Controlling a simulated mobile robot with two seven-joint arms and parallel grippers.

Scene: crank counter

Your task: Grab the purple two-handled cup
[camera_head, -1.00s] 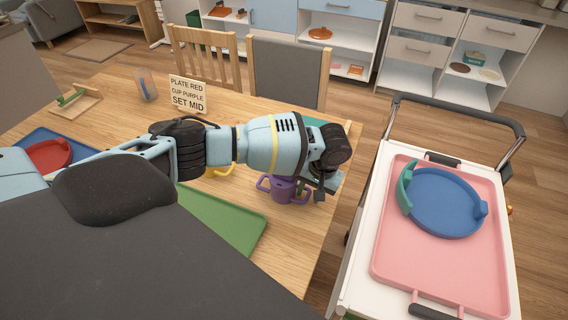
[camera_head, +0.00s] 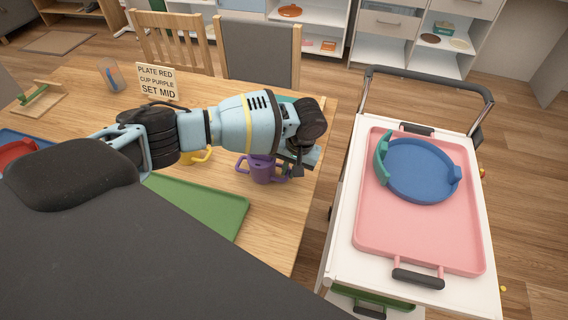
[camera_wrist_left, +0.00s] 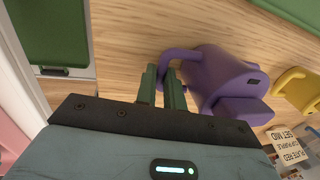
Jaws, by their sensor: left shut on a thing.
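The purple two-handled cup (camera_head: 262,169) stands on the wooden table near its right edge, just below my left gripper in the head view. In the left wrist view the purple cup (camera_wrist_left: 222,75) lies ahead of the jaws. My left gripper (camera_head: 297,168) is shut on one of the cup's handles; the handle passes between the two green fingers (camera_wrist_left: 162,86) in the wrist view. The cup's other handle points left in the head view. My right gripper is not in view.
A yellow cup (camera_head: 197,156), a green tray (camera_head: 205,207) and a sign (camera_head: 157,82) reading plate red, cup purple, set mid are on the table. A cart with a pink tray (camera_head: 376,235) and blue dish (camera_head: 422,172) stands at the right.

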